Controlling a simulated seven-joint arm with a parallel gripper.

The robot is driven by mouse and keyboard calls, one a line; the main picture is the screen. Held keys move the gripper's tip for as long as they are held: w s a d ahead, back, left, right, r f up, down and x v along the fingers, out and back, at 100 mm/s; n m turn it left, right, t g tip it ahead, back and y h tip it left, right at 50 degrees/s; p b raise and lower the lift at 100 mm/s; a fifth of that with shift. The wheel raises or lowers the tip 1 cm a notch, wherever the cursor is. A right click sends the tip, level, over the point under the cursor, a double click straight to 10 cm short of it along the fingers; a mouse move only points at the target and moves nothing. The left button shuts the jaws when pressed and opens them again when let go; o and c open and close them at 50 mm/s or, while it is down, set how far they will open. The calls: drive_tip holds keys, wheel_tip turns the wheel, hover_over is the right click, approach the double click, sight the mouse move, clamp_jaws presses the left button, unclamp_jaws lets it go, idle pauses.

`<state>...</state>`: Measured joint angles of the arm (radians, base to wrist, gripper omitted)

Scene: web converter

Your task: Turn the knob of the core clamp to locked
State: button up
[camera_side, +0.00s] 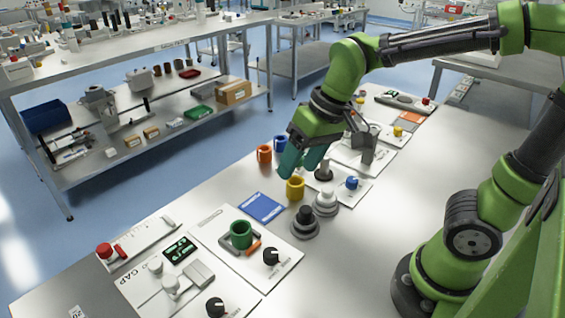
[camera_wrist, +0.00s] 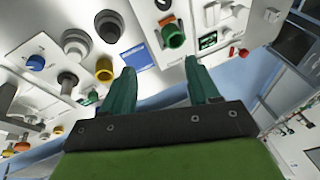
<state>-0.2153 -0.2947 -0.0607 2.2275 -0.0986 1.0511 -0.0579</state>
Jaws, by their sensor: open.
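I take this as the core clamp. In the wrist view the green core (camera_wrist: 173,38) shows at upper middle and the black knob (camera_wrist: 163,5) is cut by the top edge. My gripper (camera_side: 301,172) is open and empty, above the bench behind the yellow cup, apart from the knob. Its teal fingers also show in the wrist view (camera_wrist: 160,80).
A second black knob (camera_side: 215,306) is on the neighbouring gap panel.

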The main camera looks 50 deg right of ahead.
sight(269, 252)
drive_tip(key=shift+w+a+f+n+g+h, duration=1.95)
drive_tip(key=shift+w+a+n+g, duration=0.45)
drive_tip(key=shift+w+a+g, duration=1.7)
drive_tip(key=shift+t, duration=0.4)
drive_tip(key=x, duration=1.1)
drive_tip(key=a+x, duration=0.1)
drive_tip(key=x, duration=0.4)
drive_tip(key=shift+f, duration=0.35)
drive_tip(key=shift+c, duration=0.3)
drive_tip(key=c, duration=1)
